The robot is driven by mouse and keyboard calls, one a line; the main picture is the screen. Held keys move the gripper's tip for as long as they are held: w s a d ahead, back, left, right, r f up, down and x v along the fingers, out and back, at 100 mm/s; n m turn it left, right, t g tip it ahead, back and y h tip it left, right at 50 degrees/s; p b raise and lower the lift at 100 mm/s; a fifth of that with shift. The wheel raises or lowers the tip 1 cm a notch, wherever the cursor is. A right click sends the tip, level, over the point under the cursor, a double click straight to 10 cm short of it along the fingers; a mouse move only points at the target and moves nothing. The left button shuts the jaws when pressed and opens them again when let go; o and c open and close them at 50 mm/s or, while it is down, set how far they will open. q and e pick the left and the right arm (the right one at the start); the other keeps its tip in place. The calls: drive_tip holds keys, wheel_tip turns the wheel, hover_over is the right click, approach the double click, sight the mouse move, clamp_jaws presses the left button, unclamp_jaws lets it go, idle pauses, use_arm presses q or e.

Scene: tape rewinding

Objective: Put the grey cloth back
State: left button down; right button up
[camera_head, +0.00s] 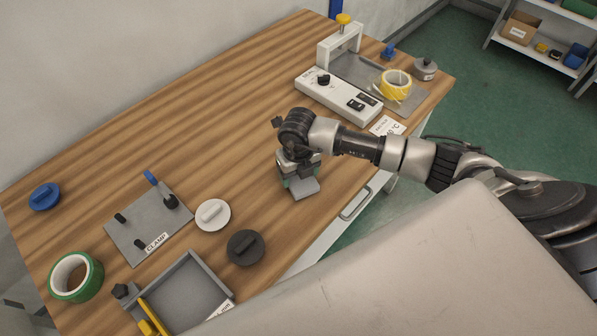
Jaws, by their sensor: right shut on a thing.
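The grey cloth (304,188) is a small folded pad near the front edge of the wooden table. My right gripper (298,172) points down over the table and is shut on the cloth. The gripper covers the cloth's upper part, and its fingers are mostly hidden by the wrist. I cannot tell whether the cloth touches the table. My left gripper is not in view.
A white control box (338,98) and yellow tape roll (395,84) stand at the back right. A clamp plate (140,232), white knob disc (212,215), black knob disc (246,247), grey tray (190,290), green tape roll (75,277) and blue knob disc (44,196) lie left.

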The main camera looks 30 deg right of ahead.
drive_tip(key=shift+f, duration=0.3)
drive_tip(key=shift+f, duration=0.2)
drive_tip(key=o, duration=0.9)
drive_tip(key=shift+r, duration=0.15)
